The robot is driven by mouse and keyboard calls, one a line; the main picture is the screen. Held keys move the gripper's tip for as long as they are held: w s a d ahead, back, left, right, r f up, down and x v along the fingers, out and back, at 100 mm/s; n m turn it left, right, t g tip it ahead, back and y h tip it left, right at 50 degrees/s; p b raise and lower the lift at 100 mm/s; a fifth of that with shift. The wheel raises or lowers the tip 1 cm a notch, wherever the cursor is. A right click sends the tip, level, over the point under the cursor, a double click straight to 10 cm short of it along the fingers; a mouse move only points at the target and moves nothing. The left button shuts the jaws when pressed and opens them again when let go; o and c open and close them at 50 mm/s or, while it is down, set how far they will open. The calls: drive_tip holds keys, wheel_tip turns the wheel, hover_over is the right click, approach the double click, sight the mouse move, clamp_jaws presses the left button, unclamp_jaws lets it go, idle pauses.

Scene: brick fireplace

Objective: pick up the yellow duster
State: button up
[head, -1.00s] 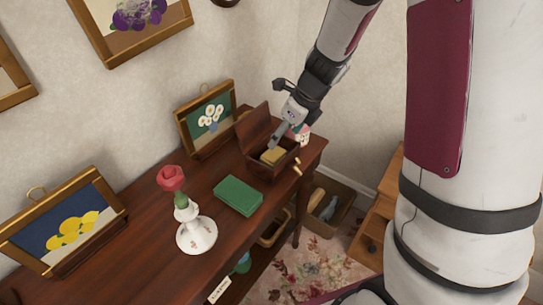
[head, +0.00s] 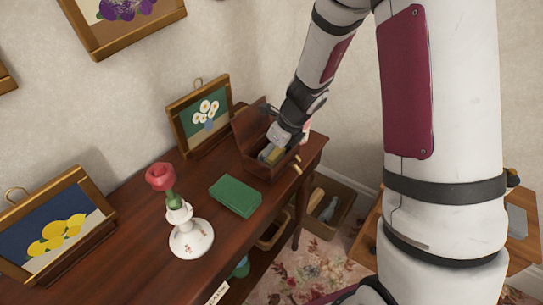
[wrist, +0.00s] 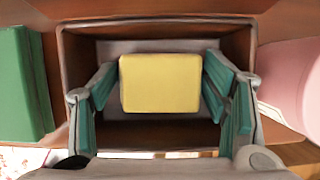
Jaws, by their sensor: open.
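The yellow duster (wrist: 160,83) is a soft-edged yellow block inside an open wooden box (wrist: 180,25). It also shows in the head view (head: 276,154), partly hidden by my gripper. My gripper (wrist: 158,88) is open in the wrist view, with its teal-padded fingers inside the box, one on each side of the duster. In the head view my gripper (head: 272,150) reaches down into the box (head: 262,170), whose lid stands open behind.
The box stands on a dark wooden table (head: 140,200). A green book (head: 235,196) lies to its left, then a white vase with a red flower (head: 190,235). A framed flower picture (head: 205,118) stands behind. A pink object (wrist: 288,80) is close right of the box.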

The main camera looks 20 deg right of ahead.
drive_tip(key=c, duration=0.7)
drive_tip(key=shift+r, duration=0.15)
wheel_tip(320, 180, up, 10)
drive_tip(key=p, duration=0.3)
drive_tip(key=shift+p, duration=0.4)
drive_tip(key=o, duration=0.3)
drive_tip(key=c, duration=0.4)
drive_tip(key=shift+f, duration=0.2)
